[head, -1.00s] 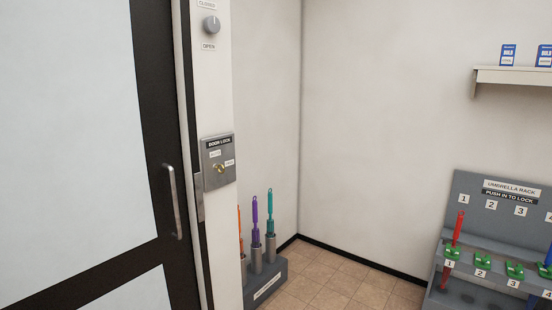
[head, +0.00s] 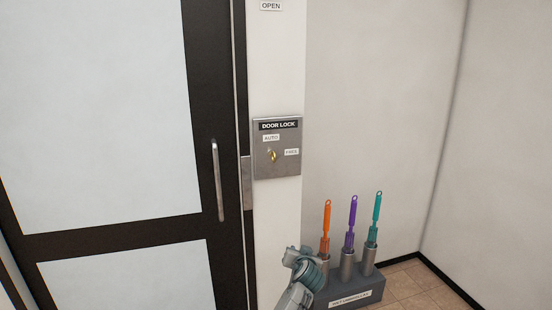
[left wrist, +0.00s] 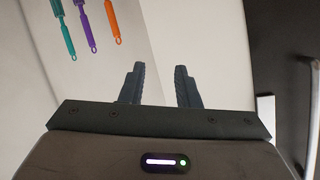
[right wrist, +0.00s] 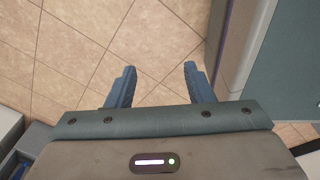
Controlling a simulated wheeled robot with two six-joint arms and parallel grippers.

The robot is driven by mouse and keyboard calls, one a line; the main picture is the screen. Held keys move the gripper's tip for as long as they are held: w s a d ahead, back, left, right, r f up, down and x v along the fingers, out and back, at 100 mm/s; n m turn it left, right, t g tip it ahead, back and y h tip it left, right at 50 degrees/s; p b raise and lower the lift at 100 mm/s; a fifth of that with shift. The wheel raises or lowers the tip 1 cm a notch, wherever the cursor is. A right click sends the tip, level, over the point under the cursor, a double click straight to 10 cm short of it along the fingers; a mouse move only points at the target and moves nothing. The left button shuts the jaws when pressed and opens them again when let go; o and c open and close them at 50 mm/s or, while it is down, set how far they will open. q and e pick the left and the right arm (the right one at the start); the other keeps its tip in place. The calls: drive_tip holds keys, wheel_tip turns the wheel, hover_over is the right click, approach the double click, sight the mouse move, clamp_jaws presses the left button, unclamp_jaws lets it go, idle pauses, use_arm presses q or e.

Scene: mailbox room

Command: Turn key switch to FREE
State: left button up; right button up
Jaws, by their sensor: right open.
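The door lock plate (head: 258,170) is a grey metal panel on the white post beside the door. A small brass key (head: 272,155) sits in its middle, with AUTO (head: 271,138) above it and FREE (head: 292,152) to its right. The key looks slanted from upper left to lower right; its pointing end is too small to tell. My left gripper is open and empty in the left wrist view (left wrist: 160,70), with white wall beyond it. Part of an arm of mine shows below the plate in the head view, apart from the key. My right gripper (right wrist: 158,70) is open and empty above floor tiles.
The dark-framed door (head: 226,260) with a vertical handle (head: 217,180) stands left of the plate. A grey stand (head: 372,292) with orange, purple and teal umbrellas (head: 353,225) is at lower right. The wall around the plate's right side is clear.

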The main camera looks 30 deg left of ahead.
use_arm(q)
wheel_tip(320, 180, up, 19)
drive_tip(key=a+n+t+y, duration=0.1)
drive_tip(key=n+y, duration=0.5)
drive_tip(key=n, duration=0.1)
approach(275, 155)
drive_tip(key=p+x, duration=0.1)
drive_tip(key=x, duration=0.3)
drive_tip(key=p+x, duration=0.2)
drive_tip(key=x, duration=0.3)
drive_tip(key=shift+w+r, duration=0.1)
drive_tip(key=shift+r, duration=0.1)
drive_tip(key=shift+w+a+f, duration=0.15)
drive_tip(key=shift+w+a, duration=0.2)
clamp_jaws()
use_arm(e)
drive_tip(key=r, duration=0.1)
drive_tip(key=a+r, duration=0.1)
drive_tip(key=r, duration=0.1)
drive_tip(key=shift+s+a, duration=0.25)
drive_tip(key=shift+s, duration=0.05)
